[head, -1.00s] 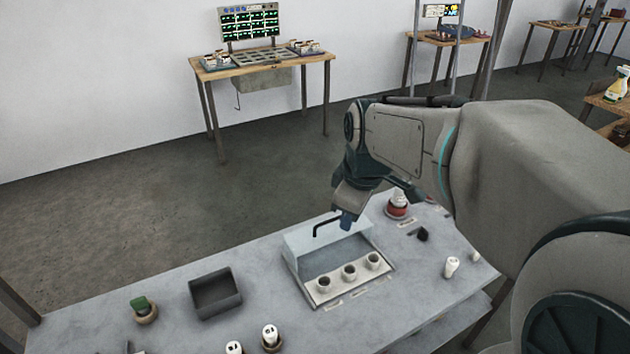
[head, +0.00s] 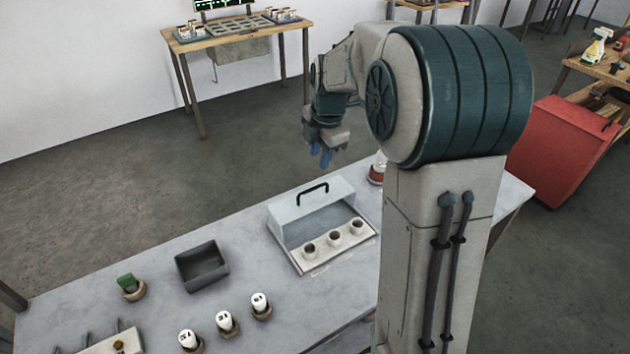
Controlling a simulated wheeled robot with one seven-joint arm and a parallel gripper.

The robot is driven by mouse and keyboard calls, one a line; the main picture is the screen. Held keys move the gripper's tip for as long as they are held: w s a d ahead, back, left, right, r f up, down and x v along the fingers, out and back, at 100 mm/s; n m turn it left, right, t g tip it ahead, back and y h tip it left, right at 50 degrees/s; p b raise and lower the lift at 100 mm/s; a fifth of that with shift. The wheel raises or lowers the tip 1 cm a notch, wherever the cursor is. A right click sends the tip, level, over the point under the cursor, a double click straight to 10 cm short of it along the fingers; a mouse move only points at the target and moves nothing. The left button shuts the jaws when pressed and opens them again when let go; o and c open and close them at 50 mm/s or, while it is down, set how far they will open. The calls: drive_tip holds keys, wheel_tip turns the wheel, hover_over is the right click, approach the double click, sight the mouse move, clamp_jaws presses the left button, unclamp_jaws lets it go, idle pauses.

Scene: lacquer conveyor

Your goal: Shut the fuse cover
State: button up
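Three round sockets (head: 335,239) in the tray's front strip are uncovered. My gripper (head: 320,155) has blue fingertips with a small gap between them and looks open and empty. It hangs in the air above and beyond the cover, apart from the handle.
A dark open bin (head: 203,268) stands left of the fuse tray. Several white fuses in round holders, one of them a fuse (head: 226,321), stand at the front. A green piece in a holder (head: 130,287) is farther left. A red and white object (head: 377,170) is partly behind my arm.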

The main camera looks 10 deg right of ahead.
sight(314, 188)
drive_tip(key=f, duration=0.3)
drive_tip(key=w+f+p, duration=0.1)
drive_tip(key=f, duration=0.3)
drive_tip(key=w+f, duration=0.1)
drive_tip(key=f, duration=0.3)
drive_tip(key=shift+a+p, duration=0.3)
drive_tip(key=shift+a, duration=0.05)
clamp_jaws()
